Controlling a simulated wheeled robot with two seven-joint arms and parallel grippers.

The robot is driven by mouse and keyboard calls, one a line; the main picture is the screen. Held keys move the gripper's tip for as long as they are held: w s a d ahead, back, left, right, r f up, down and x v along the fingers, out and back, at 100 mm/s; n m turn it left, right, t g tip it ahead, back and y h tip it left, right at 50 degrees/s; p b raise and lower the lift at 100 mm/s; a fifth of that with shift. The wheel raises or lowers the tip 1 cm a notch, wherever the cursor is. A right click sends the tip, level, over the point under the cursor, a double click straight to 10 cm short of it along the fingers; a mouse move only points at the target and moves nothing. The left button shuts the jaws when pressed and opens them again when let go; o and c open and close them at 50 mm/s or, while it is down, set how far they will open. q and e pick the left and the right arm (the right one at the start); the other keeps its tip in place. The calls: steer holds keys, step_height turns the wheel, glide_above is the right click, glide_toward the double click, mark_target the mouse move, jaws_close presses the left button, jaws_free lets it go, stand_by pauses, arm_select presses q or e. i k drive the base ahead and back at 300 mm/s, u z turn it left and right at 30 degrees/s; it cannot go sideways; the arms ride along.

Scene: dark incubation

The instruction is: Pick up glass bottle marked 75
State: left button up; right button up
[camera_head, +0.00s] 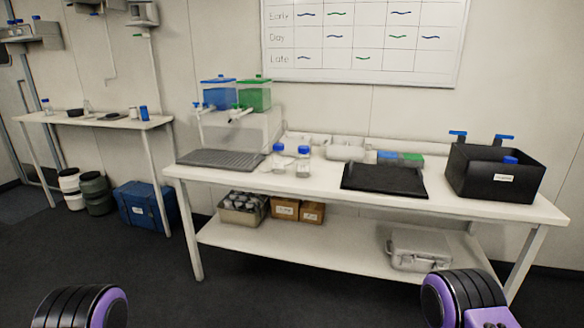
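Two clear glass bottles with blue caps stand side by side on the white bench, the left bottle (278,163) and the right bottle (303,166). Pale labels or marks show on them, but they are too small to read, so I cannot tell which is marked 75. A blue cap (510,160) also shows inside the black box (497,184) at the right end of the bench; what is under it is hidden. Only black and purple parts of my arms show at the bottom left and bottom right corners. Neither gripper is in view.
A dark grooved mat (220,159) lies left of the bottles and a black tray (384,180) lies right. Blue (218,94) and green (255,95) containers stand behind on a raised stand. The lower shelf (340,243) holds boxes and a case. The floor before the bench is clear.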

mark_target(303, 161)
steer(key=u, duration=0.6)
steer(key=i, duration=0.8)
steer(key=u, duration=0.5)
steer(key=i, duration=1)
steer(key=z, duration=1)
steer(key=i, duration=0.65)
steer(key=z, duration=0.75)
